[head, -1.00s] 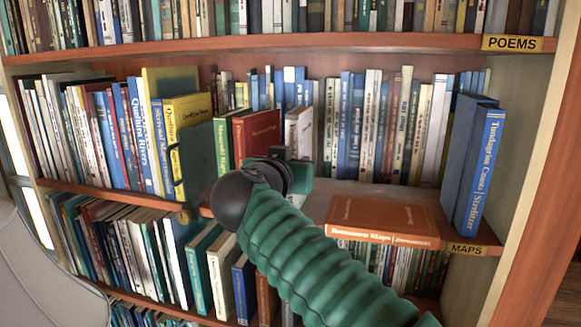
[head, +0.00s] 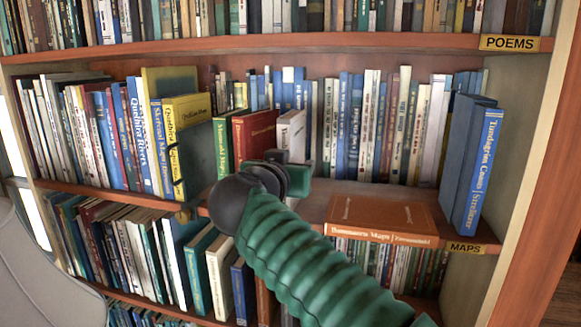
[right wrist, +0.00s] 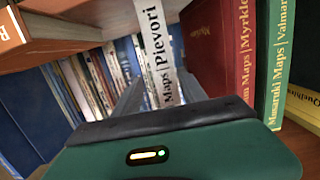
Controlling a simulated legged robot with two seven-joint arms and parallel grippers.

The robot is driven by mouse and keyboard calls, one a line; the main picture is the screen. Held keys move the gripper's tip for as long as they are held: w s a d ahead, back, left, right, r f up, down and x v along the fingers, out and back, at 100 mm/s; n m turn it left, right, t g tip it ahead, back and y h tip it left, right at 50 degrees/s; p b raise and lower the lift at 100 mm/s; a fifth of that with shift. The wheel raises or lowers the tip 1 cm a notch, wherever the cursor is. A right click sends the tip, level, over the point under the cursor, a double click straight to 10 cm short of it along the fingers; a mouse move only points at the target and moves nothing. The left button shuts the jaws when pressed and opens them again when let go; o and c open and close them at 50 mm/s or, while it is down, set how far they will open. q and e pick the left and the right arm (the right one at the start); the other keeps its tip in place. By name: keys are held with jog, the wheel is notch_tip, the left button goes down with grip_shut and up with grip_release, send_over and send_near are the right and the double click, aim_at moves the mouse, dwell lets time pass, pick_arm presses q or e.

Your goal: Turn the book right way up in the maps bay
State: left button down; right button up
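An orange book (head: 382,218) lies flat near the MAPS label (head: 466,248). My left gripper is not in view.
Blue books (head: 475,165) stand at the right end of the bay. A row of books (head: 375,125) stands behind, and a yellow book (head: 188,145) to the left. The shelf board (head: 325,192) is bare between the white book and the orange one.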

jog(key=shift+w+a+f, duration=0.1)
jog(key=shift+f, duration=0.05)
jog(key=shift+a, duration=0.2)
jog(key=b+v, duration=0.5)
jog(key=v, duration=1.1)
jog(key=shift+s, duration=0.35)
